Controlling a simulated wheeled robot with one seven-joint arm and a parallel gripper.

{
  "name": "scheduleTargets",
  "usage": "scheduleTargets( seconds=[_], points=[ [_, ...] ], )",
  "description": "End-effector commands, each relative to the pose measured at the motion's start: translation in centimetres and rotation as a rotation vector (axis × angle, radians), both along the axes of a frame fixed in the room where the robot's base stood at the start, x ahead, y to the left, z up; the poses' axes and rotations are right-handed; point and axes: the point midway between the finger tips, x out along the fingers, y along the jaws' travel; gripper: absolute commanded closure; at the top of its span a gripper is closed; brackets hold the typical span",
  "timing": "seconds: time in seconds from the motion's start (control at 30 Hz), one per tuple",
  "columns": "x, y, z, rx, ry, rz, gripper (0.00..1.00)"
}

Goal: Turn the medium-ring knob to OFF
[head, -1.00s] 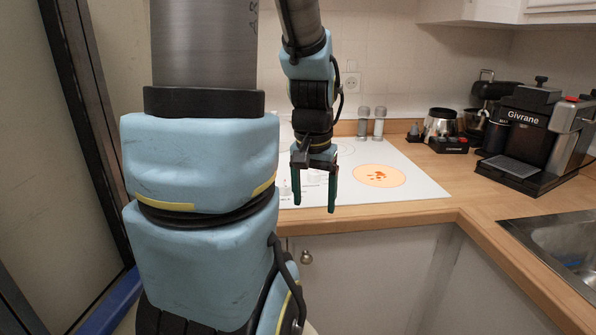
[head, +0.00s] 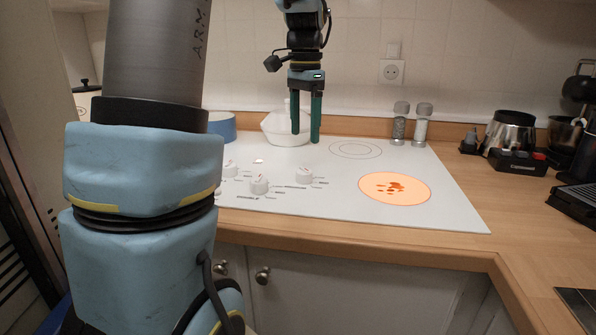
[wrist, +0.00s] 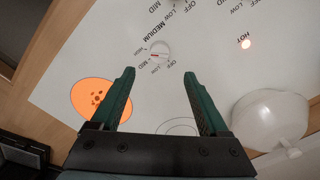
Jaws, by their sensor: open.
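The medium-ring knob (wrist: 160,50) is a small pale round knob with MEDIUM printed beside it in the wrist view. A short red mark shows on its side towards MID, but the exact setting is too small to read surely. In the head view it appears to be the rightmost white knob (head: 304,175). My gripper (head: 305,137) points down, open and empty, above the hob. In the wrist view the knob lies just beyond the gap between my fingertips (wrist: 158,73), not touched.
A ring glows orange (head: 395,188) to the right of the knobs. A white pot (head: 288,127) stands behind my gripper. Other knobs (head: 259,184) lie to the left. Two shakers (head: 410,125) stand behind the hob.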

Motion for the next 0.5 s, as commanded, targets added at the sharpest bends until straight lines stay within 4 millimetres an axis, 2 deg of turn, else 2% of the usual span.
scheduleTargets(
  seconds=[0.5],
  points=[
    [-0.1, 0.1, -8.6, 0.001, 0.003, 0.003, 0.22]
  ],
)
